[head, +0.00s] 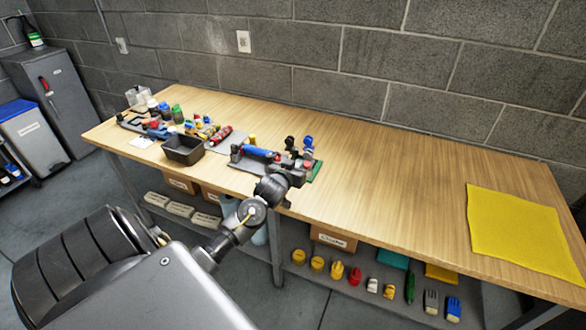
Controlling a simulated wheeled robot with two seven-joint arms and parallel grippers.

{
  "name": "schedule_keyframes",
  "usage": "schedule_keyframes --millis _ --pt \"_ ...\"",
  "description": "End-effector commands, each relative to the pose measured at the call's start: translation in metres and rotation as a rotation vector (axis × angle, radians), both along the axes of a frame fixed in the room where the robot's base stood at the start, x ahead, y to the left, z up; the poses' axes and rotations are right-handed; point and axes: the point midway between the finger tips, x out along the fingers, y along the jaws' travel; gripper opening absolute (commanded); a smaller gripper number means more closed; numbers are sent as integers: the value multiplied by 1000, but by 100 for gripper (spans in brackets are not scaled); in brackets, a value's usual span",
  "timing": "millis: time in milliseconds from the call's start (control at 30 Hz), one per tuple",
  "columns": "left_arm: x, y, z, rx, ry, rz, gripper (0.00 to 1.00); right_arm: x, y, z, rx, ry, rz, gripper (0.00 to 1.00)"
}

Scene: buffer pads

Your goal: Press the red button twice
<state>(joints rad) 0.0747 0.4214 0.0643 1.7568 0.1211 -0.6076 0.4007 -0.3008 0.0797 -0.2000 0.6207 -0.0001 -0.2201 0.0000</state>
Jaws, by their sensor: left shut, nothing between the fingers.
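My left arm reaches in from the lower left to the front edge of the wooden workbench (375,185). My left gripper (300,172) is shut and empty. It is over a cluster of small devices near the bench's front edge. A small red spot (307,164) shows right at the gripper, beside a green pad (317,171). It may be the red button, but it is too small to be sure, and I cannot tell if the fingers touch it. My right gripper is not in view.
A dark fixture with a blue cylinder (261,153) lies just left of the gripper. A black bin (183,150) and several bottles and tools stand further left. A yellow mat (526,230) lies at the right. The bench between is clear. A lower shelf holds boxes and tools.

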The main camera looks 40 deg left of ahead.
Motion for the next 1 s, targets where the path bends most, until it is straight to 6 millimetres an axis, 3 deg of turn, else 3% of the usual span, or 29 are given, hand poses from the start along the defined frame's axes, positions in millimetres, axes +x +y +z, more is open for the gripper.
schedule_keyframes --millis 100,300,1000 --pt "-16 -6 4 0 -1 -2 0 0 0 -3 0 0 0 36" --pt "-29 -10 8 -1 -1 0 0 0 0 -4 0 0 0 36" --pt "-30 -10 9 -1 -1 0 0 0 0 -4 0 0 0 36"
